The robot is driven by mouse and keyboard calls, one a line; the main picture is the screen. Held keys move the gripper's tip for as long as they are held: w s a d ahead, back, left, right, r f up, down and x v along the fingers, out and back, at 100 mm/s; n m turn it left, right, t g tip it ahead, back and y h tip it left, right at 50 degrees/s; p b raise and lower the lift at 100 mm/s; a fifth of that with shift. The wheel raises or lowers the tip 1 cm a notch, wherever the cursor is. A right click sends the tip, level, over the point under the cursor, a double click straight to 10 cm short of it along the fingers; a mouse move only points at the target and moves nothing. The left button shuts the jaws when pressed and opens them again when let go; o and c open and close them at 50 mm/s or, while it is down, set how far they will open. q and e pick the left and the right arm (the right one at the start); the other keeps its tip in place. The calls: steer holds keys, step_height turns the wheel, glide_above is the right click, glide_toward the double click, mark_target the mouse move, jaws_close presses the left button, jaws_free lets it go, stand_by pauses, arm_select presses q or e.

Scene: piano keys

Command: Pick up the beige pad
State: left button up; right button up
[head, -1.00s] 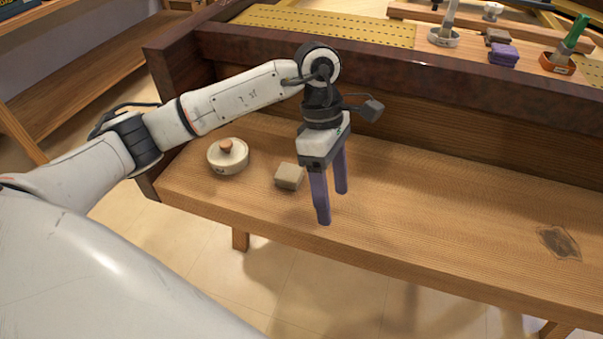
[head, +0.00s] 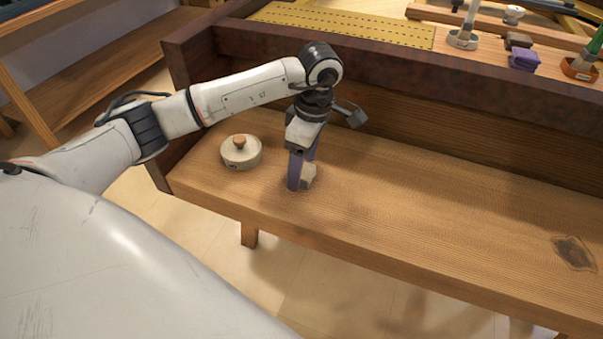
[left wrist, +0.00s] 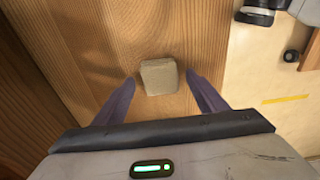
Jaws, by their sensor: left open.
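The beige pad (head: 309,175) is a small block on the wooden bench, partly hidden behind my left gripper's fingers in the head view. My left gripper (head: 298,186) points down at it, with its purple fingers near the bench top. In the left wrist view the pad (left wrist: 159,76) lies just ahead of and between the fingertips of the open left gripper (left wrist: 164,82). A gap shows on both sides of the pad. My right gripper is not in view.
A round cream pot with a brown knob (head: 240,152) stands left of the pad on the bench (head: 440,225). A raised dark ledge (head: 440,75) runs behind. A purple block (head: 524,60) and tools in holders sit beyond it. The bench right of the gripper is clear.

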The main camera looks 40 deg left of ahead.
arm_select(q)
steer(key=shift+f, duration=0.55)
steer(key=c, duration=1.1)
steer(key=shift+c, duration=0.2)
step_height(320, 180, up, 10)
steer(key=shift+p, duration=0.35)
